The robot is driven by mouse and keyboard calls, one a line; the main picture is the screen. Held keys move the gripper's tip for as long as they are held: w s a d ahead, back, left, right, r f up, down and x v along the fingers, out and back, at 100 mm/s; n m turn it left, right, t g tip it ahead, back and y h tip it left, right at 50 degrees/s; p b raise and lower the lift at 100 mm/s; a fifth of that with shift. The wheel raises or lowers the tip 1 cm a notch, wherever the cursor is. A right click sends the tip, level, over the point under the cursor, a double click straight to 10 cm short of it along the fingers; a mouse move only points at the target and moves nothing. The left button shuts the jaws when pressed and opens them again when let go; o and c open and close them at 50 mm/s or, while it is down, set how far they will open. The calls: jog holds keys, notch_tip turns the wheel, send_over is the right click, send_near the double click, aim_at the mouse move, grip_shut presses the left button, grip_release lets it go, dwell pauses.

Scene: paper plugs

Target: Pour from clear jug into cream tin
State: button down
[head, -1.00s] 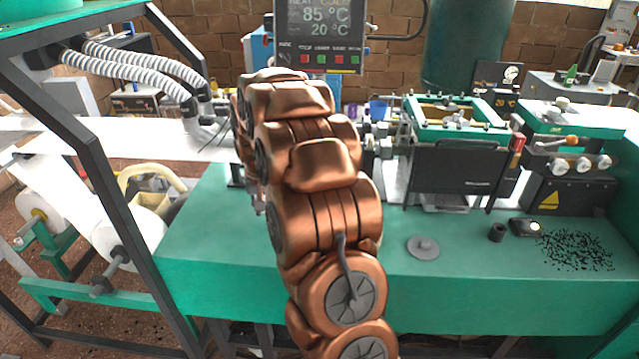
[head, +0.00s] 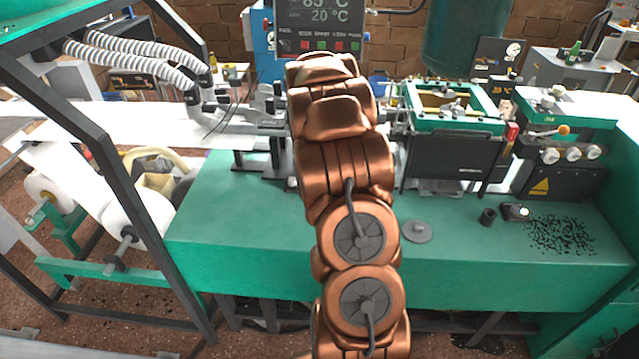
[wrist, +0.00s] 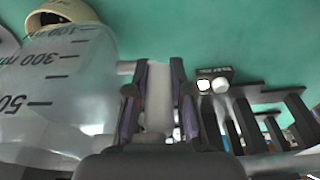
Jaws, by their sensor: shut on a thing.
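The clear jug (wrist: 62,85) fills the left of the wrist view, with dark volume marks on its see-through wall. My gripper (wrist: 160,72) is shut on the jug's pale handle, which runs between its two fingers. A cream round tin (wrist: 88,10) shows at the top left of the wrist view, partly cut off by the frame edge and behind the jug's far end. I cannot tell whether the jug touches it. In the head view my copper arm hides the gripper, jug and tin.
The green bench top (head: 240,230) carries a grey disc (head: 417,231), a small black cup (head: 488,216), a black switch box (head: 515,212) and scattered dark bits (head: 562,236). A machine (head: 455,150) stands behind. A dark frame post (head: 120,190) stands at left.

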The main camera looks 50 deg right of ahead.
jog(key=shift+f, duration=0.8)
jog(key=shift+w+a+r+t+y, duration=0.15)
jog(key=shift+r+t+y, duration=0.1)
jog(key=shift+r+t, duration=0.2)
jog(key=shift+w+a+r+t+y, duration=0.15)
jog(key=shift+r+t+y, duration=0.1)
jog(key=shift+r+t, duration=0.15)
jog(key=shift+d, duration=0.1)
jog(key=shift+w+a+r, duration=0.2)
jog(key=shift+r, duration=0.1)
jog(key=shift+r+t+y, duration=0.25)
jog(key=shift+t+y, duration=0.05)
jog(key=shift+t, duration=0.05)
jog(key=shift+w+r, duration=0.1)
jog(key=shift+r, duration=0.15)
